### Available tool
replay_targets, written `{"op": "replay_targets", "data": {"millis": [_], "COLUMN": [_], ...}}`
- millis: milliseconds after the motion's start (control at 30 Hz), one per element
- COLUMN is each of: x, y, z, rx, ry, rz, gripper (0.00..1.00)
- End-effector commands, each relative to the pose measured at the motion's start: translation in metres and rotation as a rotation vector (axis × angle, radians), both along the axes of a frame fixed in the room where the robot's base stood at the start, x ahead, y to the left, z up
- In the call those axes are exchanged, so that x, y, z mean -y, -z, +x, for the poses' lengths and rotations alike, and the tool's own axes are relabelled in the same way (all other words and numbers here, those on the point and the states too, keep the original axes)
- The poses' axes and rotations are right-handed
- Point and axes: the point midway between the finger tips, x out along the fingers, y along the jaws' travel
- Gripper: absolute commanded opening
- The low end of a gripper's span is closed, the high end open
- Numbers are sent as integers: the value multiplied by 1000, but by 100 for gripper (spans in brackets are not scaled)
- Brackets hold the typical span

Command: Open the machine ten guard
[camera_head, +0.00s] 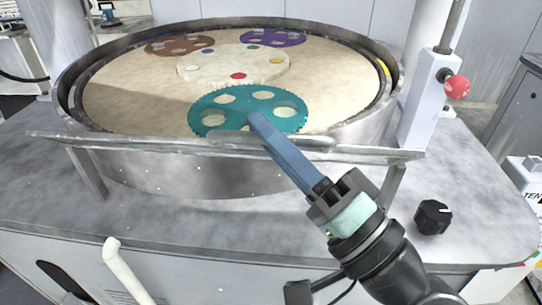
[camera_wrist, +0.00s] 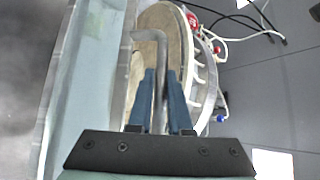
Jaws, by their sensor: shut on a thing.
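The machine's guard (camera_head: 120,145) is a long, thin grey metal-edged strip running across the front of the round platen tub (camera_head: 200,178). My gripper (camera_head: 253,118) reaches over it from the lower right, with its blue fingers crossing the guard near its middle. In the wrist view my gripper (camera_wrist: 161,78) is shut on a grey bent metal rod (camera_wrist: 150,36), the guard's handle by its look. The rod lies between the two blue fingers and bends left beyond their tips. In the head view the fingers hide the gripped part.
A teal carrier disc (camera_head: 235,98) lies on the platen just beyond the fingertips, with brown (camera_head: 180,45) and purple (camera_head: 273,37) discs further back. A red knob (camera_head: 457,87) on a post stands at right. A black knob (camera_head: 432,217) sits on the deck at lower right.

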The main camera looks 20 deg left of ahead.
Motion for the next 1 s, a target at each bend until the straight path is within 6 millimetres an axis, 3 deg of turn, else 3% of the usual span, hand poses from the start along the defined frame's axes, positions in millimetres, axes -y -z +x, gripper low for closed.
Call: {"op": "replay_targets", "data": {"millis": [33, 700, 1000], "x": [1, 10, 12], "y": [15, 59, 71], "z": [-3, -34, -40], "rx": [32, 399, 432], "ry": [1, 0, 2], "rz": [9, 116, 124], "gripper": [0, 0, 0]}}
